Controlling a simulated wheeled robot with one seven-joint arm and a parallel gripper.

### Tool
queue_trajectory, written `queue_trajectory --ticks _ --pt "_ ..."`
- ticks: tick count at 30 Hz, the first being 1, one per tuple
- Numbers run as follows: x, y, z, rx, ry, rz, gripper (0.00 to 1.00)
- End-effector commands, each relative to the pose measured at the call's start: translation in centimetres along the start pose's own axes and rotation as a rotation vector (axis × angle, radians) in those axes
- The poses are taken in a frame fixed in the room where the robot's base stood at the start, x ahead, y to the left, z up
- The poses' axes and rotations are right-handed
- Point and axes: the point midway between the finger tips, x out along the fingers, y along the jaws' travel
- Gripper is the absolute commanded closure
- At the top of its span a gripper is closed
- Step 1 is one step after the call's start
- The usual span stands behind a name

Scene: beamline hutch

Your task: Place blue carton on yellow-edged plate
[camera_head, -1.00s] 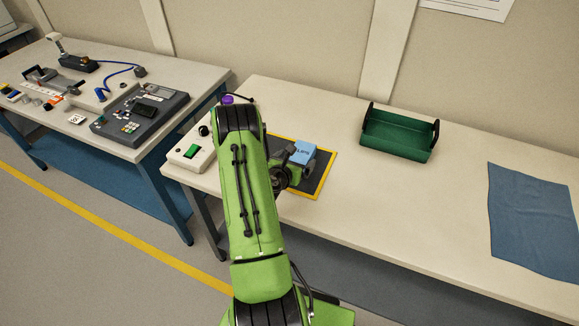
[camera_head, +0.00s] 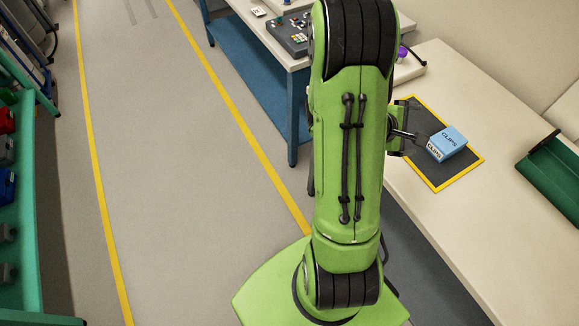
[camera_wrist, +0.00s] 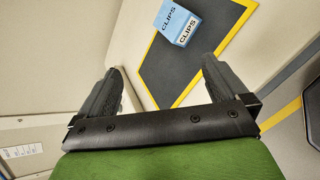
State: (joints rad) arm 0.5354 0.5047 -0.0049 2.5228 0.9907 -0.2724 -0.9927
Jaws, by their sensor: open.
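The blue carton (camera_head: 447,142), marked CLIPS, rests upright on the dark plate with a yellow edge (camera_head: 437,175), towards its right part. In the wrist view the carton (camera_wrist: 177,20) sits on the dark plate (camera_wrist: 187,72), beyond my fingers and apart from them. My gripper (camera_head: 410,135) is beside the carton, to its left in the head view, partly hidden by my arm. In the wrist view my gripper (camera_wrist: 165,85) has its two fingers wide apart with nothing between them.
A green open tray (camera_head: 556,172) stands on the table (camera_head: 450,230) right of the plate. A grey control panel (camera_head: 290,35) lies on another bench at the back. A green shelf with bins (camera_head: 22,200) stands at the far left. Grey floor (camera_head: 180,170) lies between.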

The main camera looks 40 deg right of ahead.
Motion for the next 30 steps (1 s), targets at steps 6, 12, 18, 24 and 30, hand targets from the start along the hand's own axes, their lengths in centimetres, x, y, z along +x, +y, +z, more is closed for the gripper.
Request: queue_trajectory --ticks 6,12,18,24,30 --pt "-14.2 0.5 -4.7 0.642 0.393 -0.282 0.00" --pt "-29.7 -3.5 -4.6 0.801 0.753 -0.665 0.00" --pt "-36.2 -7.7 -1.1 0.738 0.879 -0.838 0.00" --pt "-36.6 -8.2 -0.8 0.729 0.881 -0.851 0.00" --pt "-37.5 -6.9 0.2 0.730 0.880 -0.850 0.00"
